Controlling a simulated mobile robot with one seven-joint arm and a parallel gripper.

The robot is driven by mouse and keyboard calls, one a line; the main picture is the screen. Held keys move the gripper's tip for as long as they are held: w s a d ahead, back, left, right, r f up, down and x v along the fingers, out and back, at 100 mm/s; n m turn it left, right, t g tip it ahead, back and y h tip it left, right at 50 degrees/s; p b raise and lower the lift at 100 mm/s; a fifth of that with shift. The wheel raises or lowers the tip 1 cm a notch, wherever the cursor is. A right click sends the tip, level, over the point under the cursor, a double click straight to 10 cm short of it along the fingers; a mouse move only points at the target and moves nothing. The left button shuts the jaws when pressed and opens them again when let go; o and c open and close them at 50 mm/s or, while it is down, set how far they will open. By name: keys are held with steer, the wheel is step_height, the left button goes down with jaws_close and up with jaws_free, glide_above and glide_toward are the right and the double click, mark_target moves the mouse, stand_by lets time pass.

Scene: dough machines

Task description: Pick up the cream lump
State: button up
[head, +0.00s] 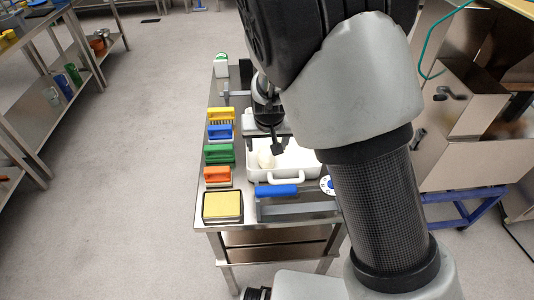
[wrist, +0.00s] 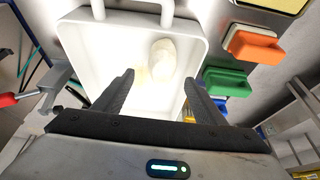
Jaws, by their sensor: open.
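The cream lump (wrist: 162,60) lies in a white tray (wrist: 80,40), in the upper middle of the wrist view. In the head view the lump (head: 266,158) shows at the left side of the tray (head: 290,177), close to my gripper. My gripper (wrist: 160,85) is open and empty. Its two dark fingers reach over the tray, with the lump beyond the fingertips and nearer the right finger. In the head view my gripper (head: 278,148) is above the tray, and my arm hides the tray's right part.
A green brush (head: 219,154), an orange brush (head: 217,174), blue and yellow brushes and a yellow-topped block (head: 222,206) line the table's left side. A blue-handled tool (head: 276,190) lies in front of the tray. Shelves (head: 60,90) stand at left across open floor.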

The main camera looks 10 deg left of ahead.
mark_target(266, 150)
steer(key=b+x, duration=0.1)
steer(key=x, duration=0.4)
steer(key=shift+s, duration=0.2)
steer(key=shift+r, duration=0.1)
steer(key=c, duration=1.3)
